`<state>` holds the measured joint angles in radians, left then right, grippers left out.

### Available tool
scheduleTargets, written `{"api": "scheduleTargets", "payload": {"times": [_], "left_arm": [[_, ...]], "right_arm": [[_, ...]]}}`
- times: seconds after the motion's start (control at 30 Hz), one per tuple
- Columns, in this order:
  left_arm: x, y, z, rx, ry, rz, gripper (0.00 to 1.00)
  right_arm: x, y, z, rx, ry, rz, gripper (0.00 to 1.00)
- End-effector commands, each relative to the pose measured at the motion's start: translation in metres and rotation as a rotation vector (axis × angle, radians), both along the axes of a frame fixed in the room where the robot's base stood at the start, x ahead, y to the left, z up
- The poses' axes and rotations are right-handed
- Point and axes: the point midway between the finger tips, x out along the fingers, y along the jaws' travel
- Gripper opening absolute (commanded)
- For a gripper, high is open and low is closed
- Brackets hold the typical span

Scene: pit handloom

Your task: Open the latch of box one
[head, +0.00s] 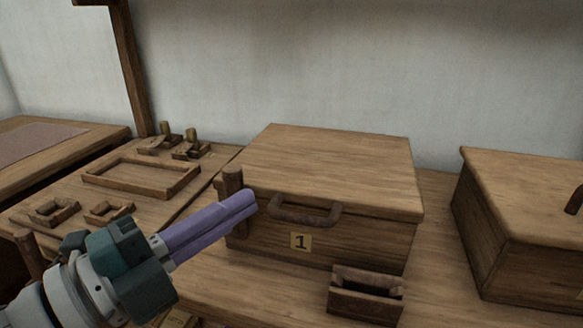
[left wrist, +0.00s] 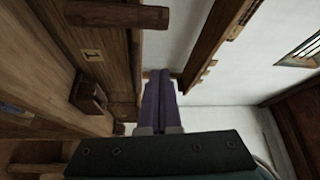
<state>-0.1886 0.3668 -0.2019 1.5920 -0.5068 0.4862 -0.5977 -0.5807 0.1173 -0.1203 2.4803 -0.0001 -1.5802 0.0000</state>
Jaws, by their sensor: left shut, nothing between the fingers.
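Box one (head: 335,165) is a closed wooden box with a flat lid, a curved handle (head: 305,217) and a plate marked 1 (head: 301,242) on its front. A dark upright wooden piece at its front left corner looks like the latch (head: 232,181); its lower part is partly hidden. My left gripper (head: 251,203) has purple fingers, shut and empty, with the tips beside the latch piece. I cannot tell whether they touch it. In the left wrist view the shut fingers (left wrist: 160,76) point past the box front with its number plate (left wrist: 92,55). My right gripper is not in view.
A small open wooden tray (head: 365,295) stands in front of box one. Another wooden box (head: 525,220) stands at the right. A rectangular frame (head: 141,180) and several small wooden parts lie on the left bench. A pale wall closes the back.

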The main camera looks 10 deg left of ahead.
Motion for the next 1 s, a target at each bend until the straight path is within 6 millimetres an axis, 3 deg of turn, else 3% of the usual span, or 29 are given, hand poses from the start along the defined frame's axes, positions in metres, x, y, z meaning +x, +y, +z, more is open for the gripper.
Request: {"api": "scheduleTargets", "payload": {"times": [0.2, 0.3, 0.5, 1.0], "left_arm": [[0.038, -0.021, 0.004, 0.001, -0.002, 0.000, 0.00], [0.040, -0.002, -0.001, 0.003, 0.002, 0.002, 0.00], [0.043, 0.014, -0.004, 0.001, 0.002, 0.001, 0.00], [0.043, 0.018, -0.004, -0.008, 0.001, 0.000, 0.00]], "right_arm": [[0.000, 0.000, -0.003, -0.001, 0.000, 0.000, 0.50], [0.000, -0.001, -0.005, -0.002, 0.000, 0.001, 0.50], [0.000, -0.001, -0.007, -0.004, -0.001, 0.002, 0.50], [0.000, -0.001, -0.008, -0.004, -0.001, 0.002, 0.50]]}}
